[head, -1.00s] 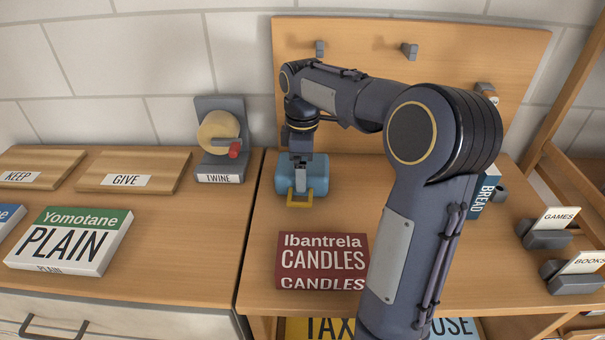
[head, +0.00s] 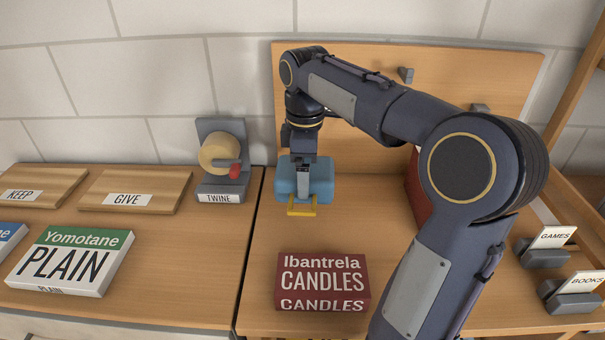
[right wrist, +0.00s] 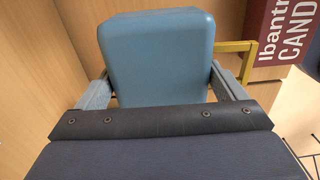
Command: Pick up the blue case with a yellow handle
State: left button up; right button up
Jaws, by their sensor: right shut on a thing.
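The blue case (head: 318,178) with a yellow handle (head: 301,211) is at the back left of the right-hand wooden worktop in the head view. My right gripper (head: 303,186) comes down on it from above and is shut on it. In the right wrist view the case (right wrist: 157,55) fills the space between the two fingers (right wrist: 160,92), and its yellow handle (right wrist: 247,62) sticks out to the right. The case appears lifted a little off the worktop. My left gripper is not in view.
A red Candles box (head: 322,282) lies in front of the case. A twine holder (head: 222,160) stands to its left. A wooden backboard (head: 440,75) with pegs rises behind. A Plain box (head: 70,260) and card holders (head: 548,248) sit farther out. Worktop between case and candles is clear.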

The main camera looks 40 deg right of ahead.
notch_tip(320, 180, up, 5)
send_over(314, 211)
jog(key=shift+r, duration=0.1)
dwell(0.6)
